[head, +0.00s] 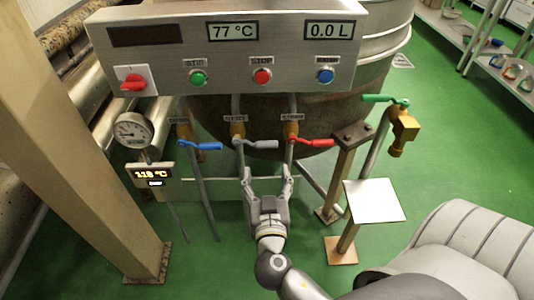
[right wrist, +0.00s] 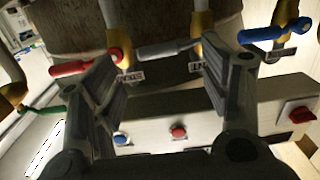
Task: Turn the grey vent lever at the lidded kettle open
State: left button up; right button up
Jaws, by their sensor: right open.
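The grey vent lever (head: 262,143) sits on a brass valve (head: 238,128) with a small label, below the control panel. Its handle points to the right and lies about level. It also shows in the right wrist view (right wrist: 168,49), upside down, beyond the gap between my fingers. My right gripper (head: 267,175) is open and empty, just below and in front of the grey lever, apart from it as far as I can see. The kettle (head: 385,48) is a large metal vessel behind the panel; its top is out of view. My left gripper is not in view.
A blue lever (head: 200,146) is left of the grey one, a red lever (head: 312,142) close at its right. A green lever (head: 384,98) tops a brass tap at the right. The control panel (head: 225,62) overhangs above. A small white plate (head: 374,201) stands right of my gripper.

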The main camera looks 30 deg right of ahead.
aim_at(267, 147)
jog(key=x, duration=0.3)
jog(key=r+p+x, duration=0.1)
jog(key=x, duration=0.6)
jog(key=shift+w+d+r+p, duration=0.2)
jog(key=shift+d+r+p, duration=0.15)
jog(key=shift+d+p, duration=0.05)
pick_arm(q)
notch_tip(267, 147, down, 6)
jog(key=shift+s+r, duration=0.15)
pick_arm(e)
jog(key=shift+m, duration=0.3)
jog(key=c, duration=1.5)
